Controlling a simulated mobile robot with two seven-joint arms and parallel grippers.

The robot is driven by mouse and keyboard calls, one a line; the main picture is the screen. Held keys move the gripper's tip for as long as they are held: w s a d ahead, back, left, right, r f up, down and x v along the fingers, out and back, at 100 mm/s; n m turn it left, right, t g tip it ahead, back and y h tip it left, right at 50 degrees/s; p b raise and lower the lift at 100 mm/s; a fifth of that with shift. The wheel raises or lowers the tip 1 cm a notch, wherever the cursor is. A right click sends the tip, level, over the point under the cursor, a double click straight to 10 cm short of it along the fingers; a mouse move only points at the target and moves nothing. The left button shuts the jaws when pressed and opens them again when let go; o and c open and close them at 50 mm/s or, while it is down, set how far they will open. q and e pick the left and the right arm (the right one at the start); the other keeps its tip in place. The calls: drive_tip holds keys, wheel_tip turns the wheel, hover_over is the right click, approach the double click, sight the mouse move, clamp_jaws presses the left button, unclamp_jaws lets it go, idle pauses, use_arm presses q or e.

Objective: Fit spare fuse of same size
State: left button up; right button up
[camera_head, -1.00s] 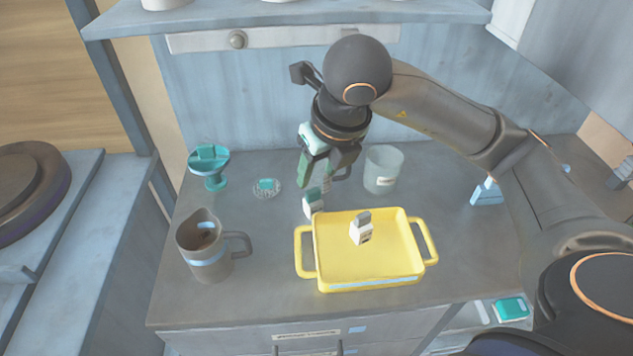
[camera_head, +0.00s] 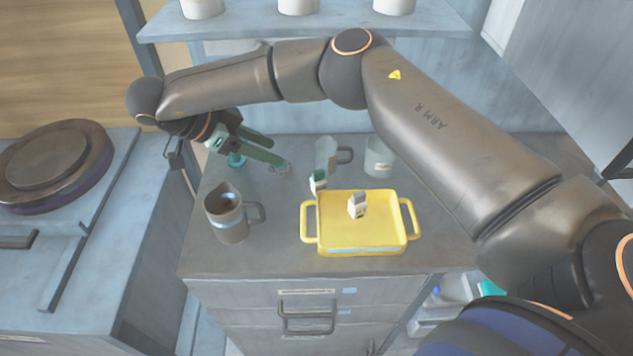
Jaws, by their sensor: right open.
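A small white-and-grey block, perhaps a fuse (camera_head: 357,205), stands in the yellow tray (camera_head: 362,249). A similar block with a teal face (camera_head: 318,181) stands just outside the tray's back left corner. My right gripper (camera_head: 279,153) is open and seems empty. Its fingers point right, over the back left of the counter. A teal footed cup (camera_head: 237,161) is mostly hidden behind the gripper. A small round dish (camera_head: 279,169) shows partly beneath the fingertips; its contents are unclear. My left gripper is out of view.
A grey jug (camera_head: 226,222) stands at the front left of the counter (camera_head: 280,225). A round dark plate device (camera_head: 55,160) sits on the left bench. My right arm spans the back.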

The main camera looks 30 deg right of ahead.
approach(318, 171)
drive_tip(key=x, duration=0.2)
drive_tip(key=p+x, duration=0.1)
drive_tip(key=x, duration=0.4)
drive_tip(key=shift+s+d+f, duration=0.1)
drive_tip(key=shift+d+f, duration=0.15)
drive_tip(key=shift+f, duration=0.05)
drive_tip(key=shift+c, duration=0.3)
clamp_jaws()
idle(0.8)
